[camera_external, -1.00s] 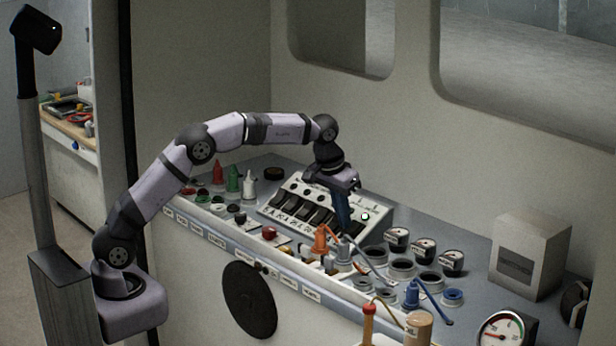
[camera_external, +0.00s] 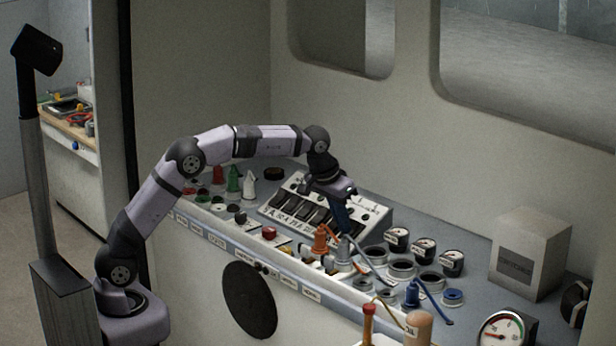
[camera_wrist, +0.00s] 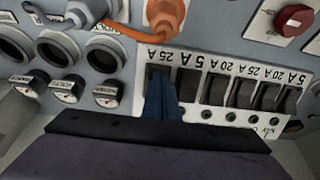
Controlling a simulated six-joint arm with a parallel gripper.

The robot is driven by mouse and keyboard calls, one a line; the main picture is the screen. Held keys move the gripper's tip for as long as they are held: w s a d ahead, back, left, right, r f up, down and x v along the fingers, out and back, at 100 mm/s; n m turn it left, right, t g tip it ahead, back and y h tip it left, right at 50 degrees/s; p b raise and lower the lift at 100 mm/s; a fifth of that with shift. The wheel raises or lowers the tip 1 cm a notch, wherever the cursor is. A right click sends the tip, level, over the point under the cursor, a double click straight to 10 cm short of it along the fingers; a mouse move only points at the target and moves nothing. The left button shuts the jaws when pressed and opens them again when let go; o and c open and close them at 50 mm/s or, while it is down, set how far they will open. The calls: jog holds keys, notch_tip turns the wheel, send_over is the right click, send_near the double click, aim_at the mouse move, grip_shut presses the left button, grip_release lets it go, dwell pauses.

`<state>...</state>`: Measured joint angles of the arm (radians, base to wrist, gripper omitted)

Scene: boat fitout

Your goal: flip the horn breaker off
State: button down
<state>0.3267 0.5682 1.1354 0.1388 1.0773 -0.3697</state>
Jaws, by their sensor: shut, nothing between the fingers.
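The white breaker panel (camera_external: 375,218) sits tilted on the console with a row of black rocker switches. In the wrist view the panel (camera_wrist: 218,138) shows upside-down amp labels, and several rockers lie right of my fingers. My gripper (camera_external: 343,228) is shut and empty, pointing down at the panel's right end. In the wrist view the blue fingertips (camera_wrist: 161,92) are over the leftmost rocker (camera_wrist: 158,72), marked 25 A, and hide part of it. I cannot tell whether they touch it. The horn label is not readable.
An orange plug (camera_external: 320,240) with a cable stands just in front of the panel, close to my fingers. Grey sockets (camera_external: 401,268) and round gauges (camera_external: 397,240) are to the right. A red knob (camera_wrist: 295,20) shows in the wrist view. A beige box (camera_external: 530,250) stands further right.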

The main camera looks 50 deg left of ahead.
jog(key=shift+w+r+p, duration=0.35)
jog(key=shift+r+p, duration=0.1)
jog(key=shift+p, duration=0.35)
jog(key=shift+w+r+p, duration=0.1)
jog(key=shift+w+p, duration=0.25)
jog(key=shift+p, duration=0.25)
jog(key=shift+r, duration=0.15)
notch_tip(320, 180, up, 4)
jog(key=p, duration=0.4)
jog(key=shift+r, duration=0.1)
jog(key=shift+s+r+b, duration=0.1)
jog(key=shift+r+b, duration=0.2)
jog(key=shift+b, duration=0.15)
jog(key=b+v, duration=0.1)
jog(key=v, duration=0.7)
jog(key=shift+r, duration=0.5)
